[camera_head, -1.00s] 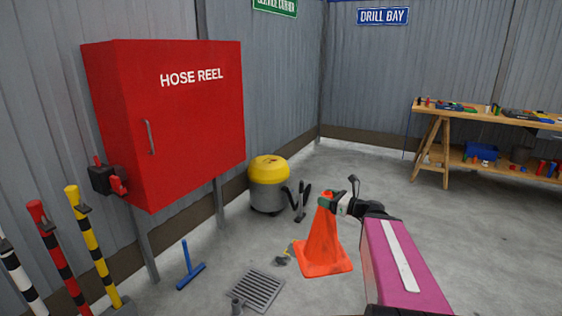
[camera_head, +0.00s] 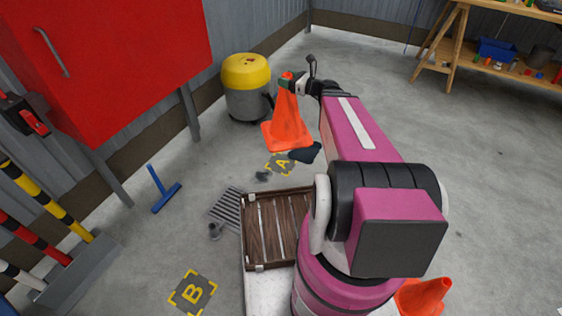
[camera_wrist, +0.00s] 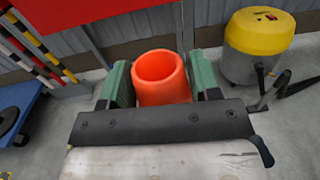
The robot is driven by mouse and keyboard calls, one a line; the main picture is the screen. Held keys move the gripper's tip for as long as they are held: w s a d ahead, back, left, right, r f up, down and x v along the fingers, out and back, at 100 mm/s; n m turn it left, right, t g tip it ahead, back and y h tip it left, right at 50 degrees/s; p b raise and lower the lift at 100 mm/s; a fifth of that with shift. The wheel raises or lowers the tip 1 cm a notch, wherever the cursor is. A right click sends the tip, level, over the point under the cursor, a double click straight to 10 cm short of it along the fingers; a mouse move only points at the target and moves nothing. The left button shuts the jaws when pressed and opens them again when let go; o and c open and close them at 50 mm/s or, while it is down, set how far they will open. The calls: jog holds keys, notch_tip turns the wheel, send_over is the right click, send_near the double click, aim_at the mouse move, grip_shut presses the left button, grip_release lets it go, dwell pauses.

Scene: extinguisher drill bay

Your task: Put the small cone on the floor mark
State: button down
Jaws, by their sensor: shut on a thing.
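My gripper (camera_head: 292,80) is shut on the top of an orange cone (camera_head: 287,122), which is upright at the end of my outstretched arm. In the wrist view, the cone's round open top (camera_wrist: 160,77) is between the two green finger pads. A yellow and dark floor mark "A" (camera_head: 281,164) shows just in front of the cone's base in the picture. A second floor mark "B" (camera_head: 192,292) is at the lower left. A dark patch lies right below the cone; I cannot tell how high the base is. Another orange cone (camera_head: 424,297) is at the lower right, partly cut off.
A yellow and grey vacuum (camera_head: 246,88) stands behind the cone, left. The red hose cabinet (camera_head: 105,60), a blue floor squeegee (camera_head: 164,190) and striped posts are at left. A wooden crate (camera_head: 250,222) is close to my base.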

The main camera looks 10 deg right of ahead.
jog(key=w+a+f+m+t+h, duration=0.1)
jog(key=w+a+f, duration=0.2)
jog(key=w+f, duration=0.55)
jog(key=w+a+f+m+t+h, duration=0.2)
jog(key=w+a+f, duration=0.1)
jog(key=f, duration=1)
jog(key=w+a+f+m+t+h, duration=0.1)
jog(key=w+a+f, duration=0.2)
jog(key=w+f, duration=0.55)
jog(key=w+d+f, duration=0.1)
jog(key=d+f, duration=0.9)
jog(key=f, duration=0.3)
jog(key=shift+w+d+f, duration=0.15)
jog(key=shift+f, duration=0.25)
jog(key=shift+c, duration=1.7)
grip_release()
jog(key=shift+f, duration=0.15)
